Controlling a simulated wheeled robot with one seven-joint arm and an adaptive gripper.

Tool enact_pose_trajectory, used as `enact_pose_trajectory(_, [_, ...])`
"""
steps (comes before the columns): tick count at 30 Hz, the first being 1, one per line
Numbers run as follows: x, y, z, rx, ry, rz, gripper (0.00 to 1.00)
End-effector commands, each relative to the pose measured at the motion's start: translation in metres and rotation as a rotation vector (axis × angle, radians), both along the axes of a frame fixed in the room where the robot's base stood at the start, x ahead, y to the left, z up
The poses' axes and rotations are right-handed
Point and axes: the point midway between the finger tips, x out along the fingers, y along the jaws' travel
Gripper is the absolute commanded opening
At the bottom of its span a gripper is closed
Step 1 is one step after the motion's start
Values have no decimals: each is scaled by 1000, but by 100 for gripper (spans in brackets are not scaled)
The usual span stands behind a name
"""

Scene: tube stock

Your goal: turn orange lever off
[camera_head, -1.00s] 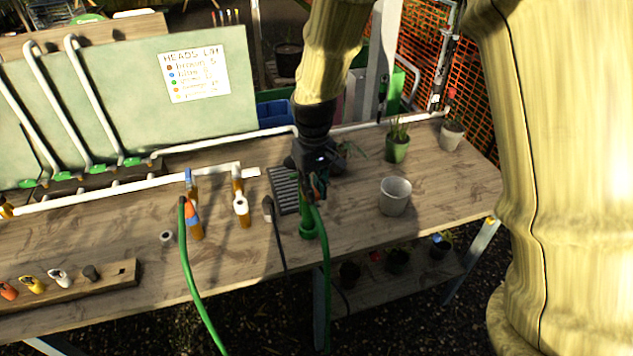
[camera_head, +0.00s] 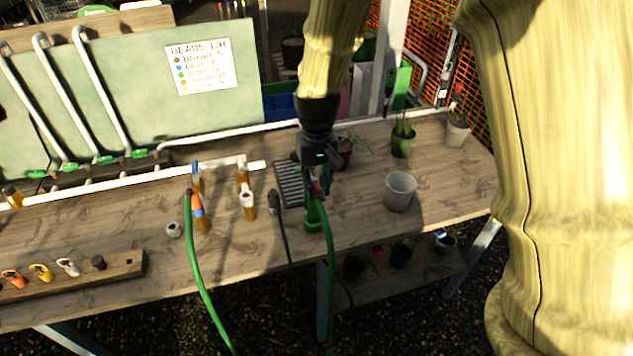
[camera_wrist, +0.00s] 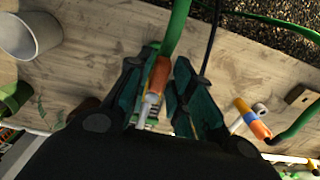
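An orange piece (camera_wrist: 159,75) with a pale stem shows between the fingers of my gripper (camera_wrist: 168,62) in the wrist view, where a green hose leads up from it. I cannot tell whether this is the orange lever or a hose fitting. The fingers are apart, with a gap on the right side of the orange piece. In the head view my gripper (camera_head: 316,172) points down over a green upright pipe (camera_head: 312,215) near the bench's front, and it hides most of the orange piece. Another orange fitting (camera_head: 197,206) with a green hose stands farther left.
A wooden block (camera_head: 75,277) at the front left carries orange, yellow and white pieces. A pale pot (camera_head: 399,192) stands right of my gripper, with potted plants (camera_head: 403,138) behind. A dark grate (camera_head: 288,183) and white pipes (camera_head: 110,185) lie to the left.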

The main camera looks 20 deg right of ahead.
Motion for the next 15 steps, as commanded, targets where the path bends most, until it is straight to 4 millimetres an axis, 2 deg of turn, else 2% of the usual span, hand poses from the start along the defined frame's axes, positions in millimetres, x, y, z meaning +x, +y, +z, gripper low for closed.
enact_pose_trajectory(11, [0,0,1,0,0,0,38])
enact_pose_trajectory(15, [0,0,9,0,-1,0,38])
